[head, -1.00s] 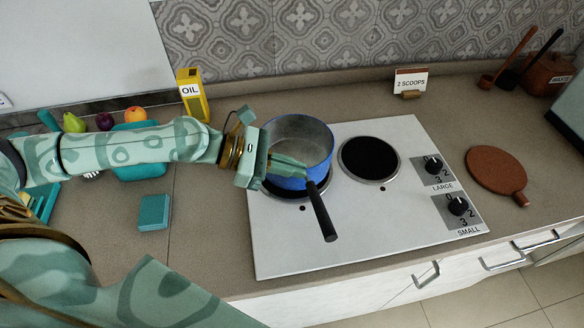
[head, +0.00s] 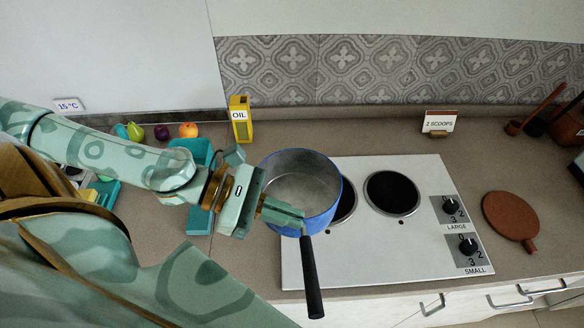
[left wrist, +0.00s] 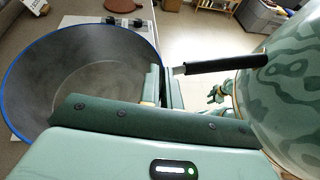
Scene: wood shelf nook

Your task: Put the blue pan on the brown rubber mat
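The blue pan (head: 332,208) has a grey inside and a black handle pointing toward the front of the counter. My left gripper (head: 290,217) is shut on the pan at the root of its handle. The pan is held above the counter, over the left edge of the hob, partly covering the left burner. In the left wrist view the pan (left wrist: 75,80) fills the left side. The brown rubber mat (head: 511,216) lies flat and bare on the counter right of the hob. A small green part behind the handle in the left wrist view may be my right gripper; its fingers are unclear.
The white hob (head: 400,245) has two black burners and two knobs. A yellow oil box (head: 240,120) and a "2 scoops" card (head: 439,123) stand at the back. Teal containers and fruit are at the left. A brown waste pot (head: 568,124) is at the back right.

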